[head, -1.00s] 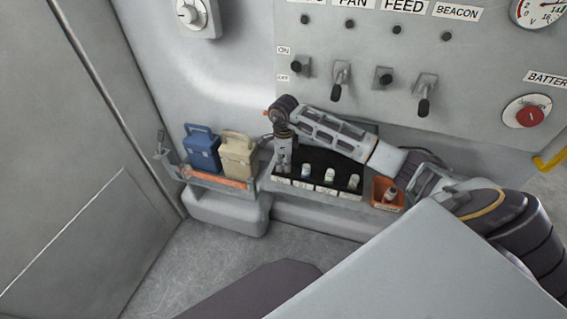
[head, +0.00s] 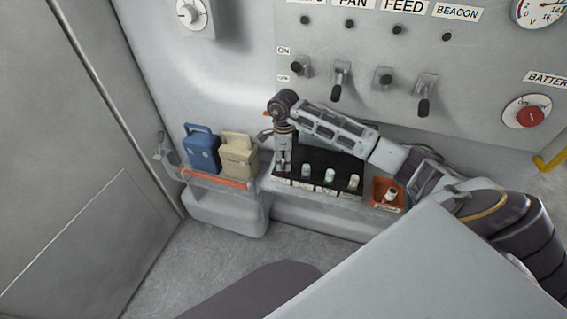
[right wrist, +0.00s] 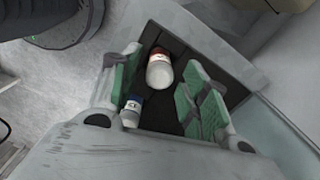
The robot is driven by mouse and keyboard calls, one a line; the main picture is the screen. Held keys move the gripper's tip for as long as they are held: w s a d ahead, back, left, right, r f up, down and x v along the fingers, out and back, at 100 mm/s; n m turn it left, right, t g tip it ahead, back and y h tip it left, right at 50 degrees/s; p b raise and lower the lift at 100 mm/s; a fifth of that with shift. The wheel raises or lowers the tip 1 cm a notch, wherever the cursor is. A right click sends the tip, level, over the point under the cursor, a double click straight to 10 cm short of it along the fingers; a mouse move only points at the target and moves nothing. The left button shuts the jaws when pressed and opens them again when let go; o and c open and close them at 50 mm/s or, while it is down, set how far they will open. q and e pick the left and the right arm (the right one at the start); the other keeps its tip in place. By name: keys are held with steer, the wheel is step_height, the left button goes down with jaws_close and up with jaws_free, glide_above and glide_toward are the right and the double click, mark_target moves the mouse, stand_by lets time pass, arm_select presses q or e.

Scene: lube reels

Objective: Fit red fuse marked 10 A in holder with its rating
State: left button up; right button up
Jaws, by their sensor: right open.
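In the right wrist view a white fuse with a red end (right wrist: 160,70) shows between the two green finger pads, in the black fuse block. My right gripper (right wrist: 163,92) is open around it, with gaps visible beside it. Its rating is not readable. In the head view my right gripper (head: 283,168) points down at the left end of the black fuse block (head: 318,160) and hides what is under it. Several white labels (head: 304,185) run along the block's front, too small to read. My left gripper is not in view.
A fuse with a blue band (right wrist: 132,113) is close by the left finger. Pale fuses (head: 330,176) stand along the block. An orange bin (head: 377,202) with a pale piece in it is at the right. Blue (head: 202,152) and beige (head: 238,158) containers stand left of the gripper.

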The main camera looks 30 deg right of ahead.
mark_target(283, 161)
step_height(283, 161, up, 3)
steer(key=shift+r, duration=1.25)
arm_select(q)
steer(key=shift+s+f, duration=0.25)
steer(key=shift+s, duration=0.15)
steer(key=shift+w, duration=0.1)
